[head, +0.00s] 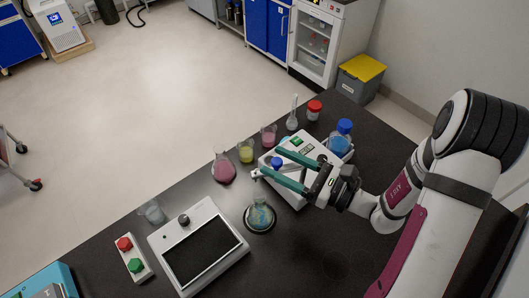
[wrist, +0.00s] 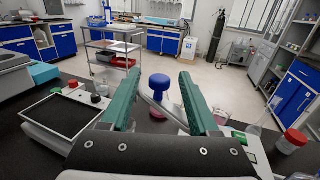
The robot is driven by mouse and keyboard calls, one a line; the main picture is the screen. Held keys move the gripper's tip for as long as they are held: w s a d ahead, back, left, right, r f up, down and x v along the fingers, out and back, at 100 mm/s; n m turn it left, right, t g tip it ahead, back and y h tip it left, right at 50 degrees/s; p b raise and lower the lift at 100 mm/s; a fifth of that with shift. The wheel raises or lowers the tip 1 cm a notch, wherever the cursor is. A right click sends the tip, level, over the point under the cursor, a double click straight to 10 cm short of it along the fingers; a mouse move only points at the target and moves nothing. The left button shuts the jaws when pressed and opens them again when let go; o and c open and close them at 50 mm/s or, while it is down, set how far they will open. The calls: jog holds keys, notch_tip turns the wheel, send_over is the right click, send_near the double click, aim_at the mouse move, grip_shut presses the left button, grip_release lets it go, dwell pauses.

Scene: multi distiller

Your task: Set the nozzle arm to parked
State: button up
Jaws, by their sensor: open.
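A white dispenser unit (head: 296,188) with a small green display stands on the dark bench. A blue knob (head: 276,163) shows at its left side. In the wrist view the blue knob (wrist: 158,86) stands upright, and a pale bar (wrist: 163,115), seemingly the nozzle arm, runs beneath it. My gripper (head: 269,162) is open, its two teal fingers reaching over the unit with the knob between them in the picture. In the wrist view the fingers lie left and right of the knob with gaps. Contact is not visible. Part of the unit is hidden by my gripper.
A flask (head: 259,214) stands on a dark round pad in front. Flasks with pink (head: 224,170) and yellow (head: 246,152) liquid stand behind. A blue-capped bottle (head: 342,137) and red-lidded jar (head: 314,109) are at the right. A screen device (head: 202,252) and button box (head: 133,257) stand left.

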aim_at(272, 159)
jog(key=x, duration=0.4)
grip_shut()
dwell(1.4)
